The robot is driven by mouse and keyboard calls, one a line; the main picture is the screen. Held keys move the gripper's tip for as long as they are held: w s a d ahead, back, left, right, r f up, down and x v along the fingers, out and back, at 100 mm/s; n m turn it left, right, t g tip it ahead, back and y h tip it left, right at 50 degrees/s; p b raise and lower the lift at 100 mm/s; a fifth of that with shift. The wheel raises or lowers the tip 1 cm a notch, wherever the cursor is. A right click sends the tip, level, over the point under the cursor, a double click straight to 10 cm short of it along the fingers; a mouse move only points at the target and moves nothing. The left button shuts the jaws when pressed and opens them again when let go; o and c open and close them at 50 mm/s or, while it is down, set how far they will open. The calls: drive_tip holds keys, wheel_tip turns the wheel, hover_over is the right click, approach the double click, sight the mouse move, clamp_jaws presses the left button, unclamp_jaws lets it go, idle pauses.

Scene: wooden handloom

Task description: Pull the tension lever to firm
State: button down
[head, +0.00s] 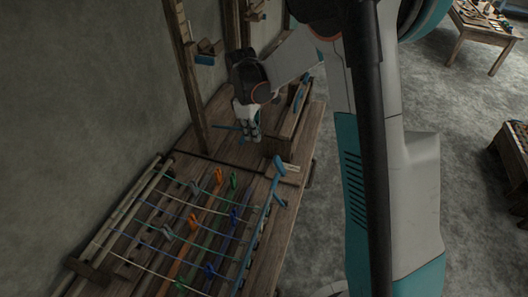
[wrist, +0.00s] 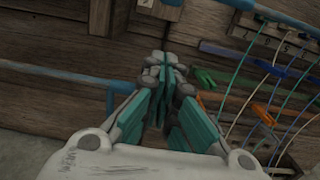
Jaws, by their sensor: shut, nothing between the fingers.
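My gripper (head: 250,132) is shut and empty, pointing down over the wooden loom behind the threaded section. In the wrist view its closed fingertips (wrist: 166,68) are in front of the wood. A blue rod (wrist: 45,70) runs from the left toward the fingers, which hide part of it; I cannot tell whether they touch. A blue piece shows beside the gripper in the head view (head: 226,127). A long blue bar with a crosswise end (head: 278,166) lies along the loom's right side, by a pale label plate (head: 291,168). I cannot tell for certain which blue part is the tension lever.
Coloured threads with small clips (head: 219,177) stretch across the loom's front section. A wooden post (head: 186,75) rises left of my gripper. A side table (head: 483,30) and a wooden crate (head: 515,155) stand at the right, with open floor (head: 465,110) between.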

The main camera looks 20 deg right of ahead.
sight(280, 167)
drive_tip(key=f+b, duration=0.1)
drive_tip(key=f, duration=0.2)
drive_tip(key=f+b, duration=0.1)
drive_tip(key=f, duration=0.2)
drive_tip(key=f+b, duration=0.1)
drive_tip(key=f, duration=0.2)
drive_tip(key=shift+s+d+f, duration=0.25)
drive_tip(key=shift+d, duration=0.05)
drive_tip(key=shift+s+d+r+b, duration=0.15)
drive_tip(key=shift+s+d+b, duration=0.2)
drive_tip(key=shift+d, duration=0.2)
drive_tip(key=shift+s+d+r+b, duration=0.15)
drive_tip(key=shift+s+d+b, duration=0.1)
drive_tip(key=shift+s+d, duration=0.25)
drive_tip(key=shift+s+d+r, duration=0.25)
drive_tip(key=shift+d+r, duration=0.05)
drive_tip(key=shift+d, duration=0.2)
drive_tip(key=shift+d+r, duration=0.1)
